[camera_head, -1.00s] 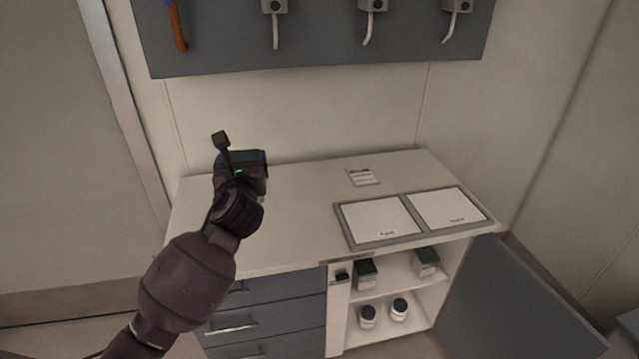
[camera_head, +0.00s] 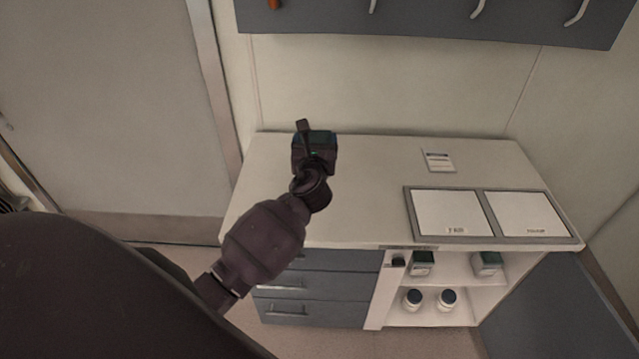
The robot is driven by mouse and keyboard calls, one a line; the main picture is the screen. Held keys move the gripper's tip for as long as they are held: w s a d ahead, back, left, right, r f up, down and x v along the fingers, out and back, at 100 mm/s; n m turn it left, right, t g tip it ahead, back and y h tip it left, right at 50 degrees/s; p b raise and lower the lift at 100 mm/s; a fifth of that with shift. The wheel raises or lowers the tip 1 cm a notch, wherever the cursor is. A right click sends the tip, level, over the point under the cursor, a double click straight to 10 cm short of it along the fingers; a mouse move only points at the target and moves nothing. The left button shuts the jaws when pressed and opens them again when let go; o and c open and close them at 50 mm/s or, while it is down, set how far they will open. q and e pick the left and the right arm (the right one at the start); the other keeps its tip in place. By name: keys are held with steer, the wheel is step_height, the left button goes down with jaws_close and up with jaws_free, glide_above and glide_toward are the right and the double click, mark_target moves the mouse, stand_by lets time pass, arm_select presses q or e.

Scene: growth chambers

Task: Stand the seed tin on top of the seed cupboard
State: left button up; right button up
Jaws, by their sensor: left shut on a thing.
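The seed cupboard (camera_head: 365,215) stands against the wall, with a pale top, grey drawers on the left and an open compartment on the right. My left gripper (camera_head: 314,150) is over the left back part of the top. It is shut on a small box with a dark green top, which looks like the seed tin (camera_head: 324,137). The gripper and wrist hide most of the tin. I cannot tell whether its base touches the top. My right gripper is not in view.
Two white panels in a grey frame (camera_head: 408,217) and a small labelled card (camera_head: 438,160) lie on the top's right half. Similar green-topped tins (camera_head: 422,263) and dark-lidded jars (camera_head: 412,299) stand on the shelves. The cupboard door (camera_head: 555,310) hangs open. A hook board (camera_head: 420,25) is above.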

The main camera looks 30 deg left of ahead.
arm_select(q)
step_height(320, 180, down, 9)
steer(key=shift+b, duration=1.2)
step_height(320, 180, down, 4)
steer(key=shift+r+b, duration=0.1)
steer(key=shift+b, duration=0.6)
steer(key=shift+f, duration=0.2)
steer(key=o, duration=0.9)
steer(key=shift+o, duration=0.2)
